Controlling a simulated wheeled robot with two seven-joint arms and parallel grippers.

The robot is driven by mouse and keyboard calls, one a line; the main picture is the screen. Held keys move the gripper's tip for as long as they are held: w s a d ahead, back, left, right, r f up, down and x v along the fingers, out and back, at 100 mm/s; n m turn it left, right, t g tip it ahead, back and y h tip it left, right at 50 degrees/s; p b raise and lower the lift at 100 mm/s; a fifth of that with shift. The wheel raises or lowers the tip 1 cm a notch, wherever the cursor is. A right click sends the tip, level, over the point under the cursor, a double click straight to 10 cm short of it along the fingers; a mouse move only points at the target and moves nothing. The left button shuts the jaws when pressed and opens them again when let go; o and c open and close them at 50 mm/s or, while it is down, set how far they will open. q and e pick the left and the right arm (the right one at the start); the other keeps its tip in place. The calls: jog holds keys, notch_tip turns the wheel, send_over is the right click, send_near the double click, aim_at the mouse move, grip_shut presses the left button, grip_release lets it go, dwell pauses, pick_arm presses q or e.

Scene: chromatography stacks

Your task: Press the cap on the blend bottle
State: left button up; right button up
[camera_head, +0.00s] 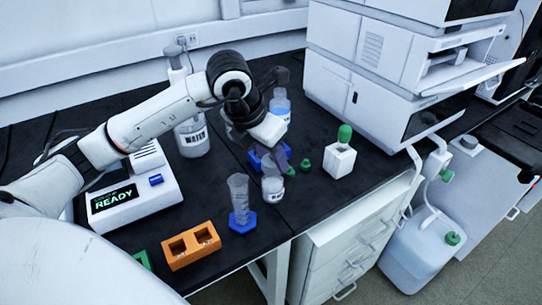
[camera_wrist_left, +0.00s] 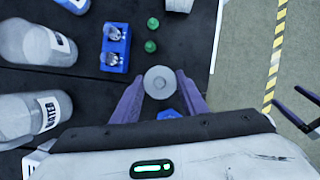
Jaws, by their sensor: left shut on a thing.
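My left gripper (camera_head: 277,158) reaches down from the left over the black bench, with its purple fingers at the top of a small clear bottle (camera_head: 272,187) with a white label. I take this for the blend bottle; it stands upright near the bench's front edge. In the left wrist view the fingers of my left gripper (camera_wrist_left: 160,88) are shut on the pale round top of the bottle (camera_wrist_left: 160,82). I cannot tell whether a cap sits on it. Two small green caps (camera_head: 305,165) lie loose on the bench beside it. My right gripper (camera_wrist_left: 289,97) is open and empty, over the floor.
A blue rack (camera_wrist_left: 106,49) stands close by. A blue-based cylinder (camera_head: 240,205) and an orange rack (camera_head: 206,251) stand to the left. A white block (camera_head: 341,160) with a green-topped item is to the right. A water bottle (camera_head: 193,138) and a READY device (camera_head: 158,200) stand further left.

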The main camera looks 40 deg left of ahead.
pick_arm(q)
jog(key=o, duration=1.6)
jog(key=shift+r, duration=0.1)
jog(key=shift+r+p, duration=2.45)
jog(key=shift+r, duration=1)
grip_shut()
